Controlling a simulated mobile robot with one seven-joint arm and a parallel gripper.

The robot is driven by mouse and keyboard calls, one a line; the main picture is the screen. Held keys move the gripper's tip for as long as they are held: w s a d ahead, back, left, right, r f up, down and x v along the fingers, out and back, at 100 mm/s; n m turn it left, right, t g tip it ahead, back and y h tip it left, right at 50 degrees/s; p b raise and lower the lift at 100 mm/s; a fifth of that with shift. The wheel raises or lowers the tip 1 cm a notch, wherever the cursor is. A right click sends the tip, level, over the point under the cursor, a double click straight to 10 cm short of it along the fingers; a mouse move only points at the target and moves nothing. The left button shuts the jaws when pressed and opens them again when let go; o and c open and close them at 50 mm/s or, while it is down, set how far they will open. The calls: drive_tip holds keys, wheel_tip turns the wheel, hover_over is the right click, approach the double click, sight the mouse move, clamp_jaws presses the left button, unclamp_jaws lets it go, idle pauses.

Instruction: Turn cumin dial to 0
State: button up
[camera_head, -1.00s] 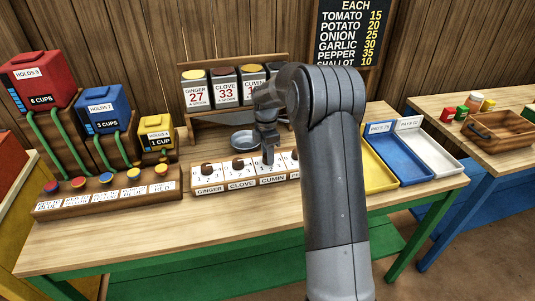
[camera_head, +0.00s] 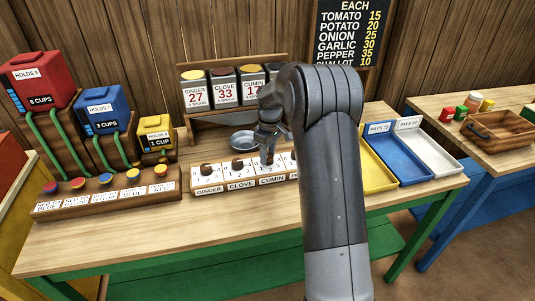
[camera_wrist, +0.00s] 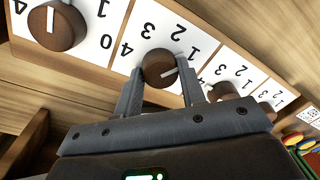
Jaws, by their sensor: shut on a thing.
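The cumin dial (camera_head: 269,160) is a round brown knob on the third plate of the dial row, above the CUMIN label (camera_head: 272,179). In the wrist view, the same dial (camera_wrist: 160,68) sits between my two fingers. Its white mark points right in that view, toward the right finger, on the side of the 1. The 0 is not clear to me there. My gripper (camera_wrist: 161,85) is shut on the dial, one finger on each side. In the head view my gripper (camera_head: 267,152) comes down over the dial from above.
The ginger dial (camera_head: 207,168) and clove dial (camera_head: 237,165) stand close by to the left. Another dial (camera_wrist: 57,27) is on the other side, mostly behind my arm in the head view. A metal bowl (camera_head: 243,140) stands behind the row. Blue tray (camera_head: 395,160) at right.

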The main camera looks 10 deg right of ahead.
sight(271, 156)
drive_tip(key=m, duration=0.5)
drive_tip(key=shift+m, duration=0.3)
drive_tip(key=m, duration=0.5)
drive_tip(key=shift+s+t, duration=0.1)
drive_tip(key=shift+t, duration=0.3)
drive_tip(key=o, duration=1)
drive_tip(key=shift+d, duration=0.1)
drive_tip(key=shift+r, duration=0.1)
drive_tip(key=r, duration=1)
drive_tip(key=shift+s+d+r, duration=0.1)
drive_tip(key=shift+d+r, duration=0.2)
drive_tip(key=shift+d, duration=0.1)
